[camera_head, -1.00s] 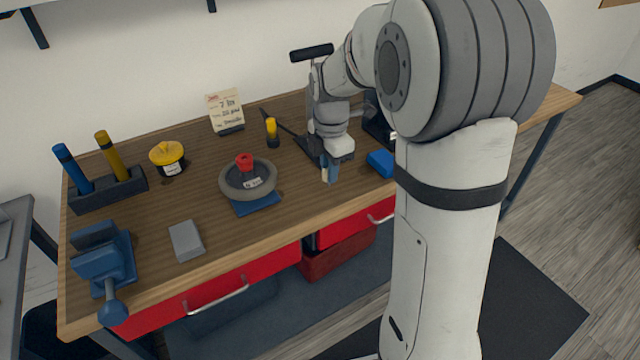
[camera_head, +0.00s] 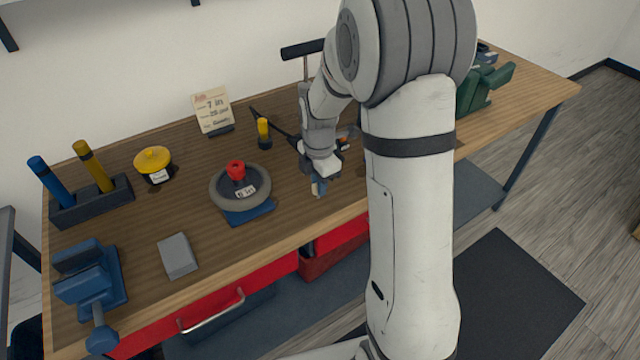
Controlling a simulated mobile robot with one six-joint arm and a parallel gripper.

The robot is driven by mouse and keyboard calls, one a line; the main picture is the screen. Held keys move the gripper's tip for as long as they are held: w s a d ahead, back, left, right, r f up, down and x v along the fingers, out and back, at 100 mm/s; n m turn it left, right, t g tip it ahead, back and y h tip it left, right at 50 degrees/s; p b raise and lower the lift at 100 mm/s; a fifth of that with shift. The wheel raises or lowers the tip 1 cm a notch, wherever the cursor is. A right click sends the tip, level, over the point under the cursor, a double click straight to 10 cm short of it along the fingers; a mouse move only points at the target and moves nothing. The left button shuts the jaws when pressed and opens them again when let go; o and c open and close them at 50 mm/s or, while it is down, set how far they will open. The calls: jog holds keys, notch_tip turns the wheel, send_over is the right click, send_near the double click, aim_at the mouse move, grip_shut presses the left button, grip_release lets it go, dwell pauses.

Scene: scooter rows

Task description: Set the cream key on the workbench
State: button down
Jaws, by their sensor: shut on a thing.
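The workbench (camera_head: 140,225) has a brown wooden top and red drawers, and it fills the middle of the head view. My gripper (camera_head: 319,188) points down over the front part of the top, right of the grey tyre. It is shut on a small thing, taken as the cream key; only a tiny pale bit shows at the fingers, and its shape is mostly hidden. Whether it touches the wood I cannot tell.
A grey tyre with a red knob (camera_head: 240,187) lies left of my gripper. Bare wood lies front left.

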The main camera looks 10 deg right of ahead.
jog(key=shift+f, duration=0.45)
jog(key=shift+f, duration=0.15)
jog(key=c, duration=1.4)
grip_release()
